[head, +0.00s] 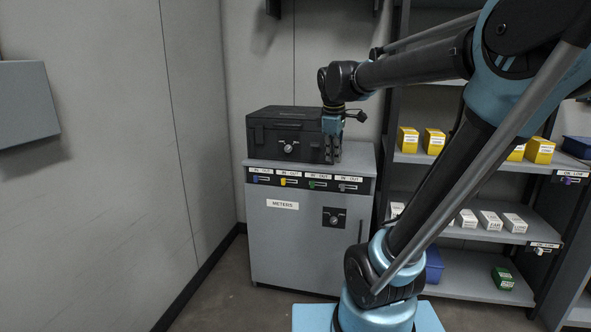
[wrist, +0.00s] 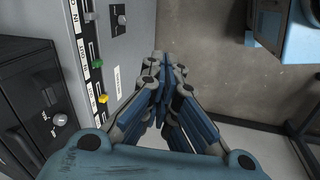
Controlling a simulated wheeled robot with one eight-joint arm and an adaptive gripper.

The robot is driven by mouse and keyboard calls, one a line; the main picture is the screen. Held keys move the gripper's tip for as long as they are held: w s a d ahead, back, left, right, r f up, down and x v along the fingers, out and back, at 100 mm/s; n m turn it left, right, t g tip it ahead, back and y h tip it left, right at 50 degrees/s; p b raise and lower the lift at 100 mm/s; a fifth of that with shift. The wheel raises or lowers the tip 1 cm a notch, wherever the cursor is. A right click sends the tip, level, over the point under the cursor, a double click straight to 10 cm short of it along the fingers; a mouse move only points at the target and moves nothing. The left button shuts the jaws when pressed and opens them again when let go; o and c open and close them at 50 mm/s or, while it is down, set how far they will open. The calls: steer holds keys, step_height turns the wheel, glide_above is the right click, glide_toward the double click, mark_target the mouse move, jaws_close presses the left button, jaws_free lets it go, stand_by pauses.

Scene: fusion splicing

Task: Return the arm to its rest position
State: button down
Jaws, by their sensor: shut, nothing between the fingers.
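My arm reaches from the right across the head view toward the grey cabinet (head: 270,232). My gripper (head: 332,158) points down in front of the right end of the black case (head: 270,128) on the cabinet top, and hides part of that case. Whether it touches the case cannot be told from the head view. In the wrist view my gripper (wrist: 165,72) has its fingers together with nothing between them. The black case also shows at the left of the wrist view (wrist: 28,105), apart from the fingers.
The cabinet front carries a row of coloured levers (head: 315,184), a METERS label (head: 283,204) and a dark lock plate (head: 335,218). Shelves (head: 470,234) with yellow and white boxes stand at the right, partly behind my arm. A grey panel (head: 25,105) juts from the left wall. Floor left of the cabinet is clear.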

steer(key=s+d+f+m, duration=0.3)
steer(key=s+f+m, duration=0.3)
steer(key=s+f, duration=0.4)
steer(key=s+d+f+m, duration=0.3)
steer(key=s+f+m, duration=0.4)
steer(key=s+f, duration=0.2)
steer(key=shift+s+d+f+g+y, duration=0.15)
steer(key=shift+s+f+g+y, duration=0.2)
steer(key=shift+s, duration=0.2)
